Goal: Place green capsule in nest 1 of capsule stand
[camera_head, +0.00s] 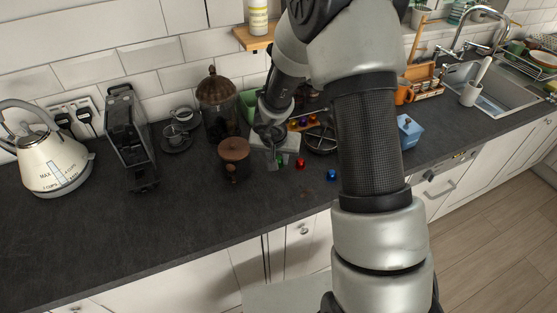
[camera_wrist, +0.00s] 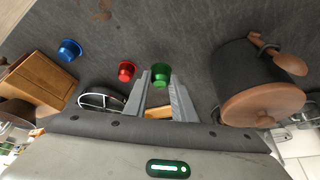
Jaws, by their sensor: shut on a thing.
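The green capsule (camera_wrist: 161,74) is held between the fingertips of my gripper (camera_wrist: 160,88) in the wrist view. The jaws are shut on it, and it is clear of neighbouring objects. In the head view my gripper (camera_head: 277,155) is low over the worktop, to the right of the dark jar with a wooden lid. My arm hides part of that area, and the nest numbers cannot be read.
A red capsule (camera_head: 300,163) and a blue capsule (camera_head: 331,175) lie on the worktop (camera_head: 200,215) right of my gripper. The wooden-lidded jar (camera_head: 234,158) stands close on the left. A round wire holder (camera_head: 321,139) is behind. The front left worktop is clear.

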